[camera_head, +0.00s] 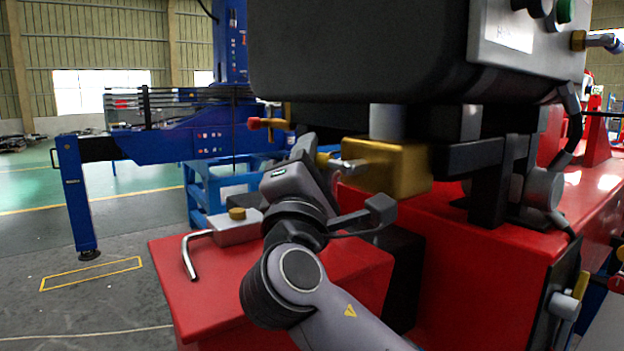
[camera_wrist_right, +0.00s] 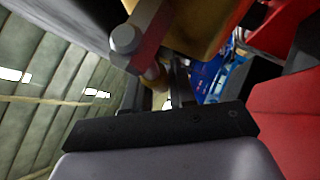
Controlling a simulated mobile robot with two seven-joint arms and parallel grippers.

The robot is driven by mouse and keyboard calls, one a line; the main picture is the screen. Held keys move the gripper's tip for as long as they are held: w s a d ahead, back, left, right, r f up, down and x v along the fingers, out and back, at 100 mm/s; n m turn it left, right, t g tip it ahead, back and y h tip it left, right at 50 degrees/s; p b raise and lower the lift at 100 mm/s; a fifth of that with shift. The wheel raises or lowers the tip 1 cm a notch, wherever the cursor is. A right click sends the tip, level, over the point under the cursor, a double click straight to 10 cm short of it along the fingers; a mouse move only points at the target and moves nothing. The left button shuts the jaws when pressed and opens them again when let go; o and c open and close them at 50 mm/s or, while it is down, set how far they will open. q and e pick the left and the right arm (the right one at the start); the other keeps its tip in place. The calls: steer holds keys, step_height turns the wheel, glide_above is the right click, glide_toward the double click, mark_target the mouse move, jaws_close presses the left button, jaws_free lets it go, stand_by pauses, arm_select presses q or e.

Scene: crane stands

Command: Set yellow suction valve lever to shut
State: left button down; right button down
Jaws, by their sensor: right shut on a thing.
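A brass-yellow valve block (camera_head: 400,168) sits under the dark housing at the middle of the head view; it also shows at the top of the wrist view (camera_wrist_right: 205,25). A silver bolt-like fitting (camera_head: 347,164) and a small yellow part (camera_head: 322,159) stick out from its left side. My right gripper (camera_head: 303,145) is beside these, left of the block. In the wrist view its jaws (camera_wrist_right: 155,90) are shut on a lever part, mostly hidden, near a yellowish piece (camera_wrist_right: 157,77). My left gripper is not in view.
A red-knobbed part (camera_head: 262,123) is just behind my right gripper. A bent metal handle (camera_head: 188,255) with a grey block stands on the red base (camera_head: 225,300) below. The dark housing (camera_head: 350,50) overhangs closely. Open floor lies at the left.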

steer(key=shift+r, duration=0.15)
steer(key=c, duration=1)
jaws_free()
steer(key=shift+c, duration=0.2)
steer(key=b+v, duration=0.1)
steer(key=v, duration=0.6)
steer(key=shift+b, duration=0.4)
